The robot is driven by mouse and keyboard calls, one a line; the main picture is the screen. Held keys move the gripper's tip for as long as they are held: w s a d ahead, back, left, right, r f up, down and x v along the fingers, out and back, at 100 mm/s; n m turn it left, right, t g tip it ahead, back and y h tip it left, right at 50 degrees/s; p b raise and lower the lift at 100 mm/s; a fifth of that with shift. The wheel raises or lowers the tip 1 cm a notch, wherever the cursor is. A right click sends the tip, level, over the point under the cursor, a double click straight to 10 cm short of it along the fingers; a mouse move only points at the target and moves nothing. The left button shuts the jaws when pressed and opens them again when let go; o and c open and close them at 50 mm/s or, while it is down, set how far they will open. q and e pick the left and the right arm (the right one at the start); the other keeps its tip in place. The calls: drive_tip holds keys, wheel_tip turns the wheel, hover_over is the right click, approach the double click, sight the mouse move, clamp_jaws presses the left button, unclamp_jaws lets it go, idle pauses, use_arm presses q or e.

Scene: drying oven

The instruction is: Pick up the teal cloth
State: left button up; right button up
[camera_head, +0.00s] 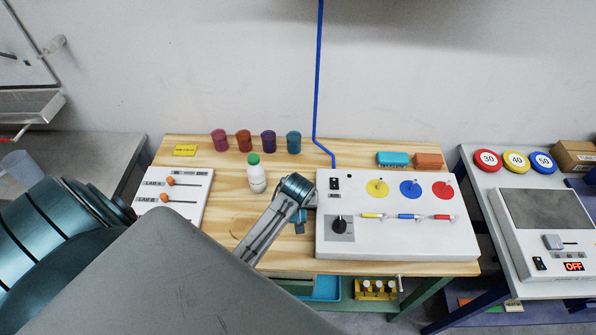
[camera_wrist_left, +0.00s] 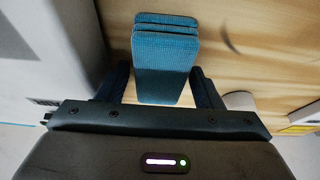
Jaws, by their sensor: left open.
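The teal cloth (camera_wrist_left: 165,55) looks like a folded, ribbed stack in the left wrist view. It stands out against the wooden table top. My left gripper (camera_wrist_left: 159,84) is open, with one dark finger on each side of the cloth. A gap shows at the left finger; the right finger is close to the cloth, and I cannot tell whether it touches. In the head view my left arm reaches over the table to the left edge of the white control box, and its wrist hides most of the cloth. My right gripper is not in view.
The white control box (camera_head: 385,245) stands close on the right of my left wrist. A green-capped white bottle (camera_head: 257,178) stands just behind it on the left. A white panel (camera_head: 190,209) lies farther left. Several cups, including a teal cup (camera_head: 293,143), line the back.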

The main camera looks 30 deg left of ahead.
use_arm(q)
drive_tip(key=shift+f, duration=0.2)
idle(0.3)
drive_tip(key=c, duration=0.7)
drive_tip(key=shift+c, duration=0.2)
